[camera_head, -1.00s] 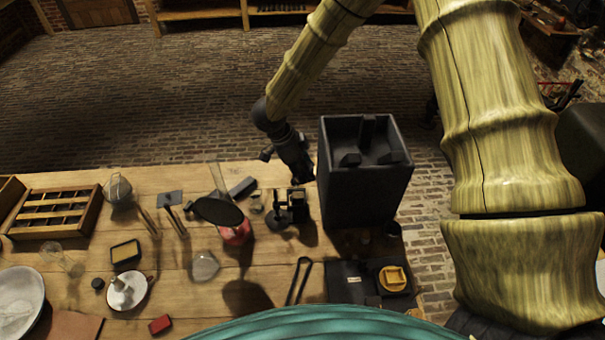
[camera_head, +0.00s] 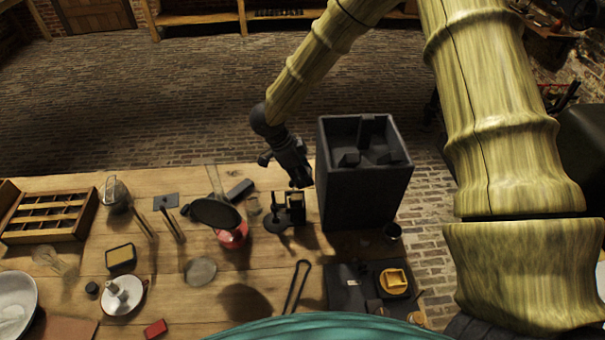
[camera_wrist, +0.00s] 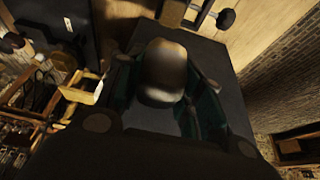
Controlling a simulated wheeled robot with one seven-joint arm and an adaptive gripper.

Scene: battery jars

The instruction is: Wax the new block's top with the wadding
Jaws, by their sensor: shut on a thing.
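My gripper (camera_head: 299,181) hangs over the right back part of the bench, left of the tall dark open box. In the wrist view my gripper (camera_wrist: 163,95) is shut on a rounded, dark brownish-grey thing (camera_wrist: 163,72), which may be the wadding. In the head view this held thing is too small to make out. A small upright dark block (camera_head: 296,207) stands just below my gripper, beside a dark stand (camera_head: 277,222). I cannot tell whether it is the new block. Any contact between the held thing and a block is not clear.
The tall dark box (camera_head: 350,200) stands close right of my gripper. A red-based round black piece (camera_head: 215,212) stands to the left, with several tools and a wooden rack (camera_head: 85,220).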

